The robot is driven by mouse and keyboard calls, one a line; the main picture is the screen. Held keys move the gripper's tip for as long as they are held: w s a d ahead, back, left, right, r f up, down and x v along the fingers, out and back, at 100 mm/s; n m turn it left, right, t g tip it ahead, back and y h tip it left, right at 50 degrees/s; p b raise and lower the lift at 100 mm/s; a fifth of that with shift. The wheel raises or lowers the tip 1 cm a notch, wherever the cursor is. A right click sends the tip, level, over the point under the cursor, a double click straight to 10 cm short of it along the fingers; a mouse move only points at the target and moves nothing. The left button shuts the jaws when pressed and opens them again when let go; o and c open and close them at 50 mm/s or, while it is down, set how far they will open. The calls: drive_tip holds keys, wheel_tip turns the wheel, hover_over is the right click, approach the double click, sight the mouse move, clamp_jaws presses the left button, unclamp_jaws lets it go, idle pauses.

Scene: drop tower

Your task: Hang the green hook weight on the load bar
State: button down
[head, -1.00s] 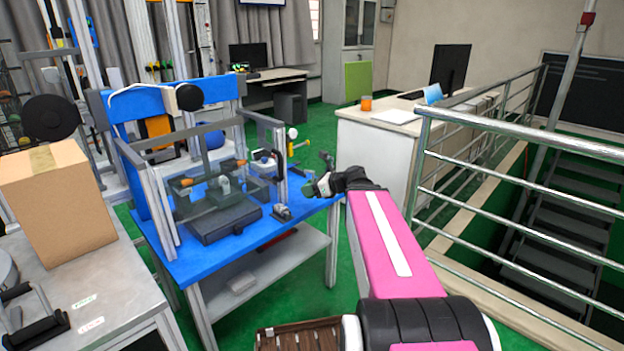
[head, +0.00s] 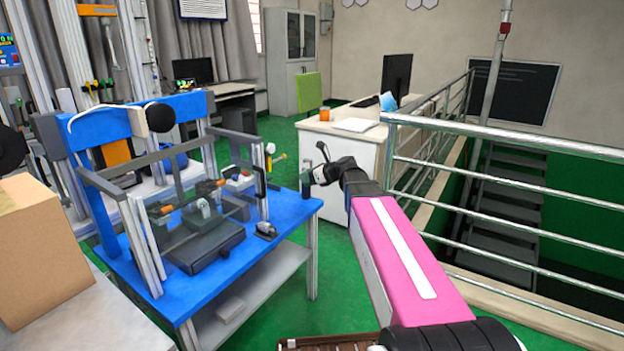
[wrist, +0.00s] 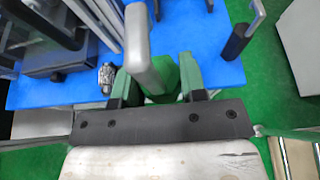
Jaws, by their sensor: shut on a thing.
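My gripper (head: 318,178) is at the end of my pink arm, near the right corner of the blue table. In the wrist view my gripper (wrist: 163,82) is shut on the green hook weight (wrist: 164,78). Its thick grey hook (wrist: 145,60) rises from between the green fingers and hides part of the weight. The weight is above the table's front edge. In the head view it is too small to make out clearly. I cannot single out the load bar with certainty.
The blue table (head: 265,262) carries a frame with clear panels and a dark base (head: 207,252). A small grey item (head: 266,231) lies near its front edge. In the wrist view a dark cylinder with a grey rod (wrist: 237,42) is at the right. A metal railing (head: 440,165) stands right.

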drive_tip(key=w+a+f, duration=0.1)
drive_tip(key=w+a, duration=0.8)
drive_tip(key=a, duration=0.2)
drive_tip(key=shift+a+f, duration=0.15)
drive_tip(key=shift+a, duration=0.2)
idle(1.2)
drive_tip(key=c, duration=0.6)
unclamp_jaws()
drive_tip(key=v, duration=1.1)
drive_tip(key=s+d+f+n+g+h, duration=0.4)
drive_tip(key=s+d+f+n, duration=0.3)
drive_tip(key=s+f+n, duration=0.5)
drive_tip(key=s+d+f+n+g+h, duration=0.4)
drive_tip(key=s+d+f+n+h, duration=0.2)
drive_tip(key=s+f+n, duration=0.7)
wheel_tip(320, 180, down, 3)
drive_tip(key=s+d, duration=0.2)
drive_tip(key=shift+s+d+n+h, duration=0.15)
drive_tip(key=shift+s+n+h, duration=0.15)
drive_tip(key=shift+h, duration=0.1)
